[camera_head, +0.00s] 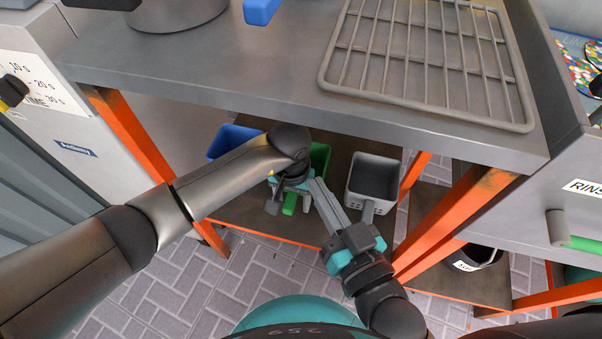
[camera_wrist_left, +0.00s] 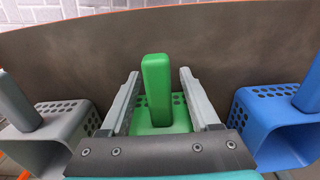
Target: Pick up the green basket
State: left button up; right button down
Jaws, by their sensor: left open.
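The green basket (camera_head: 319,157) stands on the lower shelf under the steel table, partly hidden by my left wrist. Its green handle points toward the shelf's front edge. In the left wrist view the green basket's handle (camera_wrist_left: 157,90) stands between my left gripper's fingers (camera_wrist_left: 159,74), with a finger on each side and visible gaps. My left gripper (camera_head: 289,202) is open around the handle. My right gripper (camera_head: 318,186) reaches in from the lower right, close beside it; whether its fingers are open is unclear.
A blue basket (camera_head: 234,138) stands left of the green one and a grey basket (camera_head: 375,178) right, both close. The steel table (camera_head: 260,75) overhangs the shelf, with a wire rack (camera_head: 430,60) on top. Orange legs (camera_head: 130,135) flank the shelf.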

pick_arm(q)
jog(key=shift+c, duration=0.3)
grip_shut()
dwell(0.4)
